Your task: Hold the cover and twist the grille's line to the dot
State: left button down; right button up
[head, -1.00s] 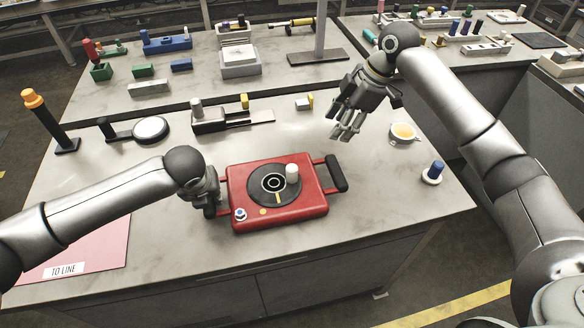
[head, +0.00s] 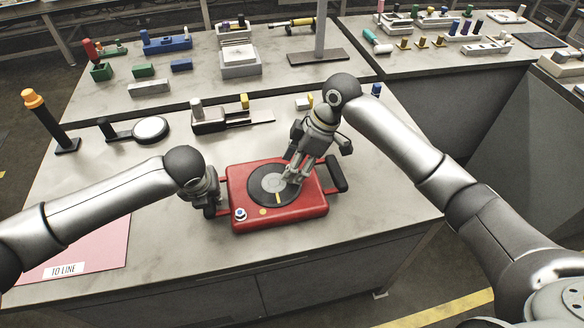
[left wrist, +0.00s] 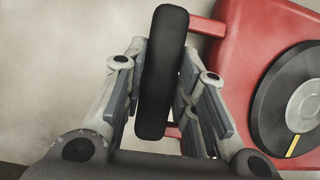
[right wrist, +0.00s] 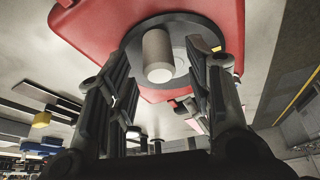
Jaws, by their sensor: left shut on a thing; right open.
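The red cover (head: 312,207) lies flat on the near table. Its round dark grille (head: 262,196) has a pale centre and a short yellow line (left wrist: 293,146) near the rim. A small yellow dot (head: 264,212) shows on the front side in the head view. My left gripper (head: 212,201) is shut on the cover's black left handle (left wrist: 163,80). My right gripper (head: 293,176) is open above the grille. Its fingers stand either side of the grille's upright pale peg (right wrist: 157,55), with gaps visible. My right fingers mostly hide the peg in the head view.
A blue-topped button (head: 240,214) sits on the cover's front left corner. The black right handle (head: 336,173) is free. The table right of the cover is clear.

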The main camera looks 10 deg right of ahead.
jog(key=shift+x, duration=1)
grip_shut()
